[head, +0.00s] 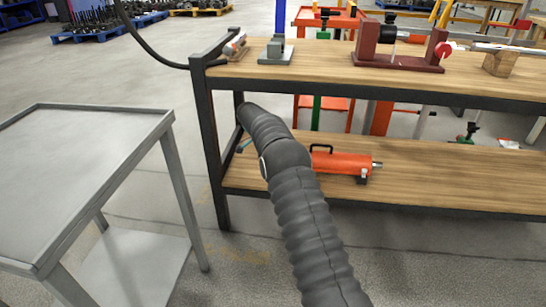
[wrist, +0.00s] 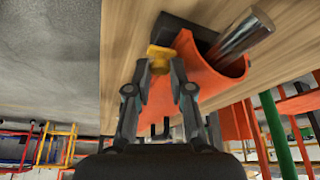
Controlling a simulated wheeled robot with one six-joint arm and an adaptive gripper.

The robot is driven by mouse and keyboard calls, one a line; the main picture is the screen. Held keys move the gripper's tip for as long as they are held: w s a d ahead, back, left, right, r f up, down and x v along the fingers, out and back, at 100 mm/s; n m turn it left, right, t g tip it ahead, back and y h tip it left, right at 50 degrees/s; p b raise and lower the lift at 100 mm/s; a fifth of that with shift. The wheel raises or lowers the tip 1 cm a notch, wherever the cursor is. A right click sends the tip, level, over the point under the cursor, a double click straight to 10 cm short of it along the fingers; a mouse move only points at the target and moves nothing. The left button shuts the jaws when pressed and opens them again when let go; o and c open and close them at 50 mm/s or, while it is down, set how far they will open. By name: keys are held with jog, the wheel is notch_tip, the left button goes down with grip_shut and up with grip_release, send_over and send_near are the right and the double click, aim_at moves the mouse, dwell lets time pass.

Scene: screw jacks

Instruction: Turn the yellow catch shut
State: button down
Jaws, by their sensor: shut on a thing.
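The yellow catch (wrist: 160,57) shows in the wrist view, between the tips of my gripper (wrist: 159,67), which is shut on it. The catch sits beside an orange cylinder (wrist: 205,78) and a dark block (wrist: 185,32). A shiny steel rod (wrist: 244,35) lies at the cylinder's open end. In the head view my dark, ribbed arm reaches towards the left end of the lower shelf. My gripper and the catch cannot be made out there. I cannot tell the catch's exact angle.
In the head view an orange hydraulic cylinder (head: 343,163) lies on the wooden lower shelf (head: 440,190), close to my arm. The bench top (head: 310,74) above carries a dark red fixture (head: 400,62). A grey metal table (head: 70,155) stands at left, with bare floor between.

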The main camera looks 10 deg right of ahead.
jog(key=shift+a, duration=0.1)
dwell(0.3)
jog(key=c, duration=1)
grip_release()
jog(key=shift+f, duration=0.1)
